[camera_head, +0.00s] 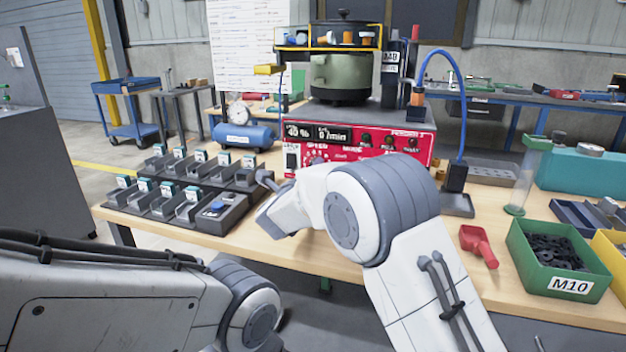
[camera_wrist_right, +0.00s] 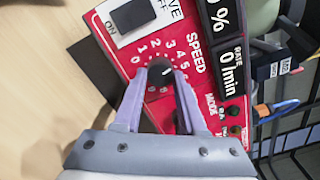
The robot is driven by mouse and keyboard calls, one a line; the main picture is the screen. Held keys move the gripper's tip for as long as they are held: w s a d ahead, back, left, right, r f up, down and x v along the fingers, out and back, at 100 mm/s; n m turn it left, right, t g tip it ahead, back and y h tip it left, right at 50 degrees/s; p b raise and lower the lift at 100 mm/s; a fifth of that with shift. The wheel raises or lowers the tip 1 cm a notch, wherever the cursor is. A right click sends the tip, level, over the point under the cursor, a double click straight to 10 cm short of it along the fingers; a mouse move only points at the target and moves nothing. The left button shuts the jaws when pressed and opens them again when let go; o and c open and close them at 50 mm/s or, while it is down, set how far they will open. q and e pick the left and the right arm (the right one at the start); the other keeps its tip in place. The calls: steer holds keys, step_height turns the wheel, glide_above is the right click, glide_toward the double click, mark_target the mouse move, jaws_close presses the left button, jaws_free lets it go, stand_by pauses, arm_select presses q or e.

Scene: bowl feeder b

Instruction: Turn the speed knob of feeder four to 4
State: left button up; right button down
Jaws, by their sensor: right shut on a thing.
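The red control panel (camera_head: 375,146) is on the front of the feeder under the green bowl (camera_head: 342,76). In the right wrist view, the black speed knob (camera_wrist_right: 160,76) sits in a ring of white numbers on the red panel (camera_wrist_right: 200,90). My right gripper (camera_wrist_right: 161,73) is shut on the knob, one finger on each side. The knob's pale mark points toward the upper right, about the 4 to 5 side; the exact number is unclear. The percent display (camera_head: 298,131) seems to begin with 4. My right arm hides the gripper in the head view. My left gripper is out of view.
Rows of small bins (camera_head: 188,190) stand left of the feeder. A green M10 bin (camera_head: 558,262), a red scoop (camera_head: 478,245) and a clear column (camera_head: 527,175) are on the right.

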stand_by(0.5)
steer(key=shift+c, duration=2.4)
jaws_free()
steer(key=v, duration=1)
steer(key=shift+s, duration=0.25)
steer(key=shift+a, duration=0.1)
